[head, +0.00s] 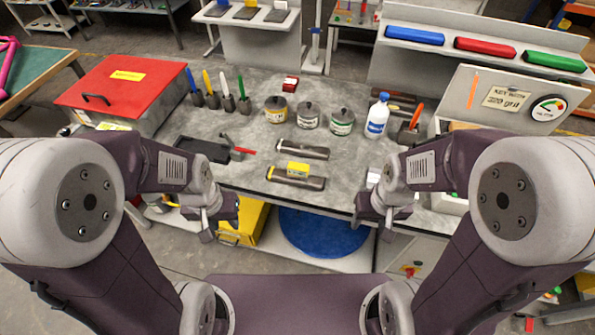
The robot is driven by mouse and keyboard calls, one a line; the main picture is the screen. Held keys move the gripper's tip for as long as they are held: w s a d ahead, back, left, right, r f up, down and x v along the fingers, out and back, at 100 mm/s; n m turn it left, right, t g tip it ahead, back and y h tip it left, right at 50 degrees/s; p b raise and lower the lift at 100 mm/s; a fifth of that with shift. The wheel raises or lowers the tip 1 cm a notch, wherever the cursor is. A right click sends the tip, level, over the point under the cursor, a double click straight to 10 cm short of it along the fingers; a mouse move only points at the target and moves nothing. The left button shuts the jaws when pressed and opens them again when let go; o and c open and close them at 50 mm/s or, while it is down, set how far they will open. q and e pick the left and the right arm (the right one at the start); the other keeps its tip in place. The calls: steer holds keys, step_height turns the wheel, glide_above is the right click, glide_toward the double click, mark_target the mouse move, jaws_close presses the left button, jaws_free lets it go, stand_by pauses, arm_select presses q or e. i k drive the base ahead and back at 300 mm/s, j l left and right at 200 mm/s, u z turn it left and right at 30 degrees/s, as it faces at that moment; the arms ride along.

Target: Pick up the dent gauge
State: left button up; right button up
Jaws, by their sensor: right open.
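No object in the head view can be named as the dent gauge with certainty. A dark bar-shaped tool with a yellow block (298,170) lies at the front of the grey workbench (245,130). A similar dark bar (303,150) without the block lies just behind it. A round dial (548,108) is on the raised panel at the right. My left gripper (222,217) is at the bench's front edge, left of the bars, and its jaw gap is unclear. My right gripper (374,207) is open at the front edge, right of the bars. Both are apart from the bars.
A red-lidded box (125,88) stands at the left, beside several upright coloured-handled tools. Several tins (308,115) and a white-blue bottle (377,117) stand behind the bars. A dark tray (200,150) lies left. Under the bench are a yellow bin (247,224) and blue disc (322,230).

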mark_target(295, 170)
steer(key=i+j+z, duration=0.15)
steer(key=j, duration=0.2)
steer(key=i+j+z, duration=0.1)
steer(key=j, duration=0.25)
steer(key=i+j+z, duration=0.15)
steer(key=j, duration=0.25)
steer(key=i+j+z, duration=0.1)
steer(key=j, duration=0.25)
steer(key=i+j+z, duration=0.15)
steer(key=j, duration=0.25)
steer(key=k, duration=0.05)
